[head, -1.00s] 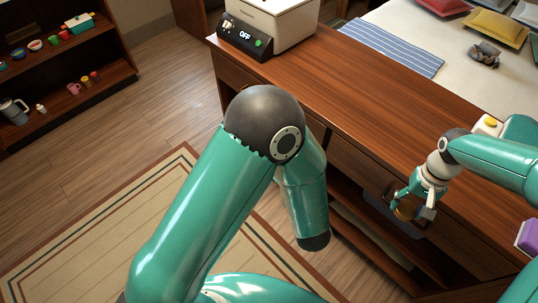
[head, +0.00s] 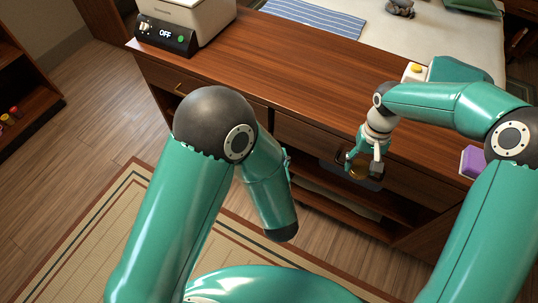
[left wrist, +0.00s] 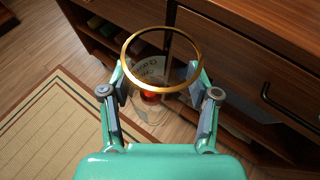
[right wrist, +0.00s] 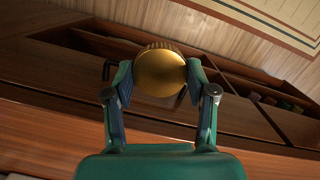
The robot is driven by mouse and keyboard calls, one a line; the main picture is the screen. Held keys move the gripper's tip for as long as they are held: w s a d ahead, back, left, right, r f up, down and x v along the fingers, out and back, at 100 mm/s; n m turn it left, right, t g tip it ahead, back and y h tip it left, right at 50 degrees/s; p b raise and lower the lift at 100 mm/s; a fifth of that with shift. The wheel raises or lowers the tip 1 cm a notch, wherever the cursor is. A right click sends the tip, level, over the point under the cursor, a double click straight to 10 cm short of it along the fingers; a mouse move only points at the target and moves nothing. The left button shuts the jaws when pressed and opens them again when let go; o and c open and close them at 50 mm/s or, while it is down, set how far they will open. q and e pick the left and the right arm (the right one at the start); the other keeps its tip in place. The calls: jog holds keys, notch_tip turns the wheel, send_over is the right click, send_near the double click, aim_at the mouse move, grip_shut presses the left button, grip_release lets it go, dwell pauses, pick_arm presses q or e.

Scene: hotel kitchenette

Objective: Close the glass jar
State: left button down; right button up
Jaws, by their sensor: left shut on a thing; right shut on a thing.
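The glass jar (left wrist: 148,112) is clear, with a gold ring rim (left wrist: 163,88) around its open mouth. Something red and a printed label show through it. My left gripper (left wrist: 155,95) is shut on the jar's body in the left wrist view. In the head view my left arm hides this gripper and the jar. The round gold lid (right wrist: 160,73) is in my right gripper (right wrist: 160,85), which is shut on its sides. In the head view my right gripper (head: 362,160) holds the lid (head: 360,172) in front of the counter, apart from the jar.
A wooden counter (head: 300,72) with drawers and open lower shelves runs in front of me. A white appliance (head: 190,18) with an OFF display, a striped cloth (head: 315,14) and a purple block (head: 473,161) are on it. A patterned rug (head: 85,260) lies on the floor.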

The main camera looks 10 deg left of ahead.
jog(key=r+m, duration=0.1)
jog(key=a+r, duration=0.1)
jog(key=r, duration=0.1)
jog(key=w+a+r+m, duration=0.1)
jog(key=shift+a+r+m, duration=0.1)
jog(key=shift+r+m, duration=0.2)
jog(key=shift+r, duration=0.05)
jog(key=a+r+n, duration=0.1)
jog(key=a+r, duration=0.4)
jog(key=a, duration=0.6)
jog(key=s+a+r+n, duration=0.1)
jog(key=a+r, duration=0.4)
jog(key=a, duration=0.6)
jog(key=shift+s+r, duration=0.2)
jog(key=shift+r, duration=0.2)
jog(key=shift+f, duration=2)
jog(key=shift+s+r, duration=0.1)
